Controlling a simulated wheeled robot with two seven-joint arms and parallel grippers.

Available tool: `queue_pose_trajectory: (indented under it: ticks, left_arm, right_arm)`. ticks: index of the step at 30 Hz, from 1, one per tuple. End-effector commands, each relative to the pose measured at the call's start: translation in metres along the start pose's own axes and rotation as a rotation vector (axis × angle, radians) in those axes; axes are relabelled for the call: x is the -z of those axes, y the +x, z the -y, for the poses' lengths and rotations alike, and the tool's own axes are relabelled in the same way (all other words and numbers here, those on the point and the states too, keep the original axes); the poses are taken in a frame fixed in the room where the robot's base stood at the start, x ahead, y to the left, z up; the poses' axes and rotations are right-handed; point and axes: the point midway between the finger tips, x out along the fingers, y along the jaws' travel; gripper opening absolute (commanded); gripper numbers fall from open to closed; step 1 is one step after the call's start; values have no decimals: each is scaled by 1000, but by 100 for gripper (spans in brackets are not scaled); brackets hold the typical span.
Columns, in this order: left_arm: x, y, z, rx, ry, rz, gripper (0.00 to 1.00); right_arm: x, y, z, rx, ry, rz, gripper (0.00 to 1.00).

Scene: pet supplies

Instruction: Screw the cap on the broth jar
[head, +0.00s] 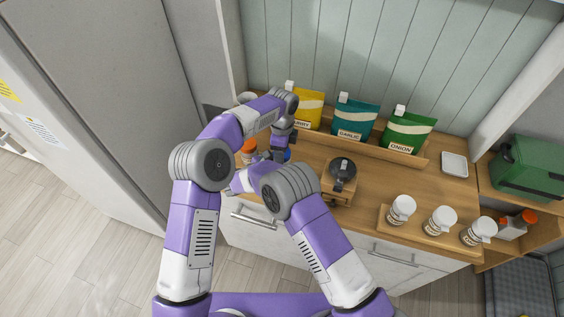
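Both my arms reach to the left end of the wooden counter (381,196). My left arm bends over from above, and its wrist (284,122) points down there. My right forearm (243,181) comes in low from the front. An orange round thing (248,147), which looks like a cap or a capped jar, shows between the arms. A small blue thing (287,155) shows just right of them. The arms hide most of this spot. I cannot make out the fingers, a hold on anything, or for certain which thing is the broth jar or its cap.
A dark-topped container (343,168) stands on a wooden stand right of my arms. Yellow, teal (354,119) and green (408,131) pouches stand along the back. Three white-capped jars (439,221) stand front right. A white dish (454,164) and green box (545,168) lie farther right.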

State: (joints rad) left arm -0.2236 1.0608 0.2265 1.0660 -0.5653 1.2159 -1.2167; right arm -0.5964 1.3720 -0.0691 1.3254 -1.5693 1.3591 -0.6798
Motion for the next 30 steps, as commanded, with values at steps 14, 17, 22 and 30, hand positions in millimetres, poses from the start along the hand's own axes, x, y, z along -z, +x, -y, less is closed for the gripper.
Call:
queue_pose_trajectory:
  ticks: [14, 17, 22, 30]
  left_arm:
    - [1, 0, 0, 3, 414, -1, 72]
    - [1, 0, 0, 1, 413, -1, 87]
    - [0, 0, -1, -6, 411, -1, 89]
    - [-1, 0, -2, -9, 409, -1, 89]
  right_arm:
    - [0, -1, -1, -2, 2, 0, 0]
    - [0, -1, -1, -2, 2, -1, 0]
    - [0, 0, -1, -2, 2, -1, 0]
    - [0, 1, -1, -2, 2, -2, 0]
